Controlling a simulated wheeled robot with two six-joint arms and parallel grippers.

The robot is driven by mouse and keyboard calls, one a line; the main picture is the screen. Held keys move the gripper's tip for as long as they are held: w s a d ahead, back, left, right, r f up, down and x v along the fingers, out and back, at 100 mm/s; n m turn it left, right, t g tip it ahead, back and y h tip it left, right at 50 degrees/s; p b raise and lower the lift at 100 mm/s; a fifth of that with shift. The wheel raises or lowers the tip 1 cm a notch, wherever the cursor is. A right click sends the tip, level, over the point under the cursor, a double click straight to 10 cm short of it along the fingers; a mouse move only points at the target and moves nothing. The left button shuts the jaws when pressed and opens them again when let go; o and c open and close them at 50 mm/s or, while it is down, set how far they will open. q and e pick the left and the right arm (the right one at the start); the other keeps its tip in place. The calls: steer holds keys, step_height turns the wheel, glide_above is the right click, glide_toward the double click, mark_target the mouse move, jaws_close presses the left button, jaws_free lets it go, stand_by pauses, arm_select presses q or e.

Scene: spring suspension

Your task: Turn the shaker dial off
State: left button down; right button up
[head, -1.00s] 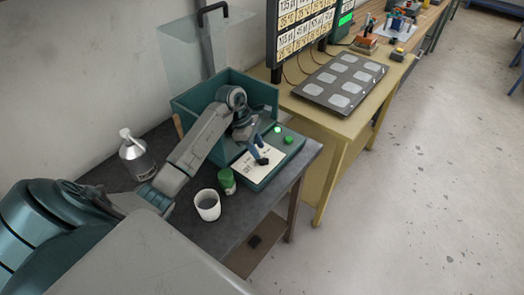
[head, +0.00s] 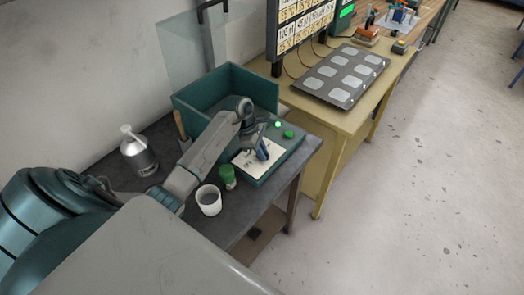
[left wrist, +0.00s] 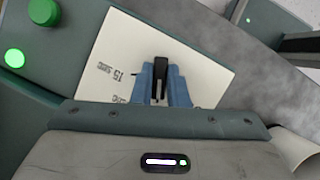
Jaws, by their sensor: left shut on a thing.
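The shaker is a teal open-topped box (head: 200,98) on the dark table, with a white label panel (head: 246,163) at its front. In the left wrist view the label (left wrist: 112,58) reads "15 sec", with other print partly hidden. The dial is a dark, narrow knob (left wrist: 160,76) on the label. My left gripper (head: 263,151) is down at the panel, and its blue fingers (left wrist: 162,88) are shut on the knob from both sides. The fingers hide much of the dial and its marking. My right gripper is not in view.
A lit green lamp (head: 278,124) and a green button (head: 288,134) sit on the panel's far end. A green-capped jar (head: 227,176), white cup (head: 209,200) and grey bottle (head: 138,155) stand near my left arm. A yellow table (head: 300,103) adjoins.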

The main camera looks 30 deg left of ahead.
arm_select(q)
steer(key=shift+n+b, duration=0.3)
steer(key=shift+b, duration=0.1)
steer(key=n+t+b, duration=0.1)
steer(key=n+b, duration=0.1)
steer(key=shift+f+n+y+b, duration=0.15)
steer(key=shift+n+y+b, duration=0.15)
steer(key=shift+b, duration=0.1)
steer(key=n+t+y+b, duration=0.1)
steer(key=n+b, duration=0.1)
steer(key=n, duration=0.1)
steer(key=shift+n+b, duration=0.35)
steer(key=shift+n, duration=0.05)
steer(key=shift+r+n+t+y+b, duration=0.3)
steer(key=shift+n+b, duration=0.15)
steer(key=shift+n, duration=0.35)
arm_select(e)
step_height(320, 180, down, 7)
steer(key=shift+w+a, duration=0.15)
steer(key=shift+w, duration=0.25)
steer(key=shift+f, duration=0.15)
arm_select(q)
steer(key=c, duration=1.4)
jaws_free()
steer(key=shift+c, duration=0.2)
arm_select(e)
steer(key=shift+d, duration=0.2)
